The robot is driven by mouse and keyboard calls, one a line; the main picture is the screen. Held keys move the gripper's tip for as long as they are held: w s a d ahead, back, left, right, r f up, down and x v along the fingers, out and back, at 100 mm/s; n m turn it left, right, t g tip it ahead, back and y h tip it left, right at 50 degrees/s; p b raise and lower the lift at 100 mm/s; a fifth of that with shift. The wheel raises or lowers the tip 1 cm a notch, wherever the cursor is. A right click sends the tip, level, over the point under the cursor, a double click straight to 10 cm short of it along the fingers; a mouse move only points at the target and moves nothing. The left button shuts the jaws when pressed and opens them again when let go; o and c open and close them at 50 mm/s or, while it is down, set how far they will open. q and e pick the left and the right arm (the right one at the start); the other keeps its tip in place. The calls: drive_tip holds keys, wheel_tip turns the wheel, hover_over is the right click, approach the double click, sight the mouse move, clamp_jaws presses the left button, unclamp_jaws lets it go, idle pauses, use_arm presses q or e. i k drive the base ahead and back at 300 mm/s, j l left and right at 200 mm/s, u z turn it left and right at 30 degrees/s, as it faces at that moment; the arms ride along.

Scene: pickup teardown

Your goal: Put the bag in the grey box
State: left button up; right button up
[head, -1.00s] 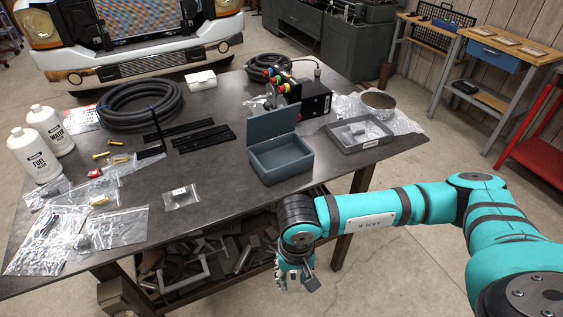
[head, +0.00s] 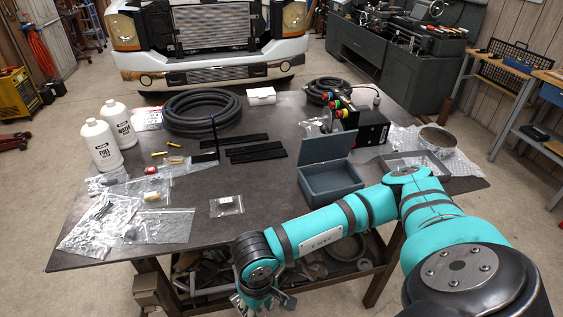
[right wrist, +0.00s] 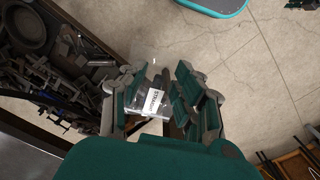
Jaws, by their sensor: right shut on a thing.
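My right gripper (head: 264,300) hangs in front of the table's front edge, lower than the tabletop. In the right wrist view my right gripper (right wrist: 158,92) is shut on a small clear bag (right wrist: 152,98) with a white label, above the floor. This bag cannot be made out in the head view. Another small labelled clear bag (head: 227,205) lies on the table left of the box. My left gripper is not in view.
The dark table (head: 270,187) also holds a shallow grey tray (head: 445,162), partly hidden by my arm, a black hose coil (head: 203,113), black strips (head: 252,148), white bottles (head: 101,145) and more clear bags (head: 160,226). A shelf of metal parts (right wrist: 75,70) lies under the table.

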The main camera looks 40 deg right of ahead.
sight(339, 182)
drive_tip(key=k+l+u, duration=0.15)
drive_tip(key=l+u, duration=0.15)
drive_tip(key=l, duration=0.2)
drive_tip(key=k+l+u, duration=0.35)
drive_tip(key=l, duration=0.15)
drive_tip(key=k+l+u, duration=0.15)
drive_tip(key=l+u, duration=0.15)
drive_tip(key=l, duration=0.15)
drive_tip(key=k+l+u, duration=0.3)
drive_tip(key=l, duration=0.1)
